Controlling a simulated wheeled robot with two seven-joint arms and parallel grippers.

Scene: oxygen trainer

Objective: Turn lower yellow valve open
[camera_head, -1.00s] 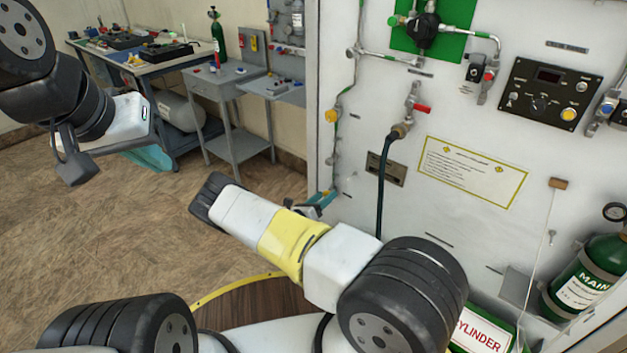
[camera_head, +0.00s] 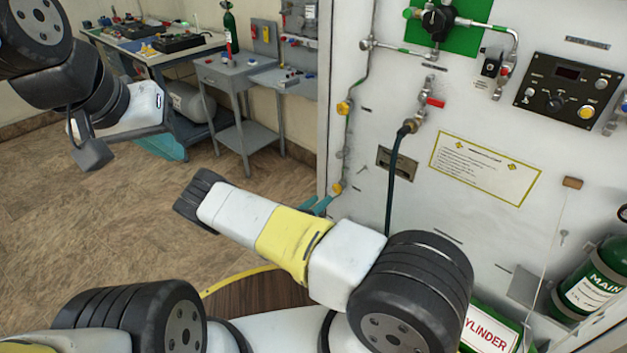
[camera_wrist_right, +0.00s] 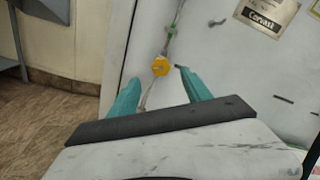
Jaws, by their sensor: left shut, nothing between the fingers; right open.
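The lower yellow valve (camera_head: 337,188) sits on the thin vertical pipe near the left edge of the white panel. In the right wrist view the yellow valve (camera_wrist_right: 160,66) shows between and slightly beyond the fingertips. My right gripper (camera_head: 322,204) has teal fingers close to the valve, partly hidden by my forearm. In its wrist view the right gripper (camera_wrist_right: 159,78) is open, one finger on each side of the pipe, with no clear contact. My left gripper (camera_head: 163,147) is shut and empty at the far left, away from the panel.
An upper yellow valve (camera_head: 344,107) is on the same pipe. A dark hose (camera_head: 391,180) hangs to the right, below a red-handled valve (camera_head: 435,102). A green cylinder (camera_head: 596,290) stands at the lower right. A workbench (camera_head: 150,50) and grey stand (camera_head: 222,75) are behind; the floor left is clear.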

